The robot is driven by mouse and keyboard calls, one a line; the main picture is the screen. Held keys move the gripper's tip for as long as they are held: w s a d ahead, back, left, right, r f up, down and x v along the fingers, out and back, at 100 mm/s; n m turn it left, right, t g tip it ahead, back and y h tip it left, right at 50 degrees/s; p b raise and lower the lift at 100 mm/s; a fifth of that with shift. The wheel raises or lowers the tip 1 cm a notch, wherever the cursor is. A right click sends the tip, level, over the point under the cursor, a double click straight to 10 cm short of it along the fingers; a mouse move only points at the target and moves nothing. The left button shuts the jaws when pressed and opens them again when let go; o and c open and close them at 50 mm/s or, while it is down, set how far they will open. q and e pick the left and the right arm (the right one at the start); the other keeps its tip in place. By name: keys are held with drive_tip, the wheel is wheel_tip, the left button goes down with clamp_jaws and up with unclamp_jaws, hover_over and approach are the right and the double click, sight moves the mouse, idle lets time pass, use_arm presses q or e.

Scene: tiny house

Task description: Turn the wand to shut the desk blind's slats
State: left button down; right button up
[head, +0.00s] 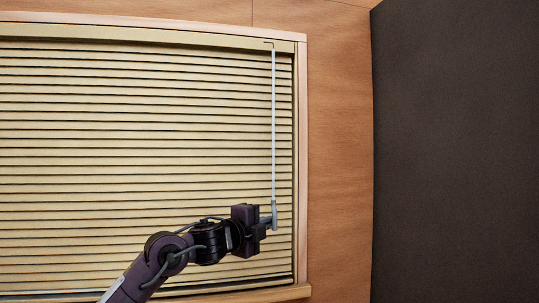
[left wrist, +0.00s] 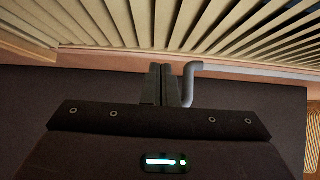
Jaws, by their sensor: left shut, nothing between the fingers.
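The blind (head: 130,150) fills the window in the head view, with pale yellow slats tilted and thin dark lines between them. In the left wrist view the slats (left wrist: 240,25) fan overhead with dark gaps between them. The thin pale wand (head: 273,120) hangs straight down at the blind's right side. My left gripper (head: 267,222) is at the wand's lower end, its fingers shut with nothing between them. In the left wrist view the wand's bent grey end (left wrist: 190,75) is just right of the shut fingers (left wrist: 165,84); I cannot tell whether they touch. My right gripper is out of view.
The pale window frame (head: 302,150) runs close to the right of the wand, with a sill (head: 250,295) below the blind. A wooden wall (head: 340,150) and a dark panel (head: 455,150) stand further right.

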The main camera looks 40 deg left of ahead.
use_arm(q)
drive_tip(key=s+b, duration=0.8)
drive_tip(key=s, duration=0.1)
drive_tip(key=shift+a, duration=0.2)
drive_tip(key=shift+f, duration=0.1)
idle(0.6)
